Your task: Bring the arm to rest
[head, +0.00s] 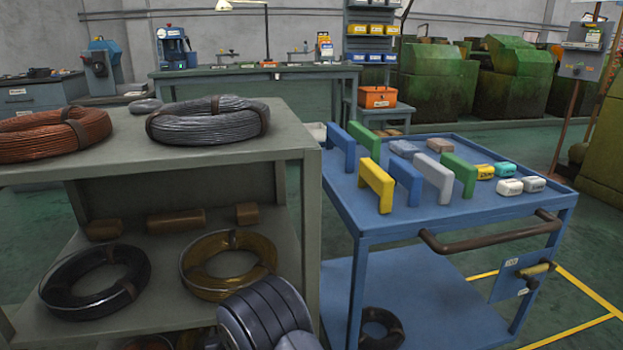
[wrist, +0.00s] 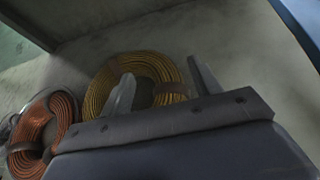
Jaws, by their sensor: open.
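My gripper (wrist: 161,72) shows in the wrist view with its two grey fingers spread apart and nothing between them. Beyond the fingers lies a yellow wire coil (wrist: 150,68), partly hidden by them. A copper-coloured coil (wrist: 62,112) lies to its left. In the head view, a dark rounded link of my arm (head: 265,318) shows at the bottom middle, in front of the grey shelf rack (head: 300,140). My gripper itself cannot be made out in the head view.
The rack holds a grey coil (head: 208,120) on top, and black (head: 95,283) and yellow coils below. A blue cart (head: 450,225) with coloured blocks stands close on the right, its brown handle (head: 490,236) facing me. Green floor (head: 585,295) is free at the lower right.

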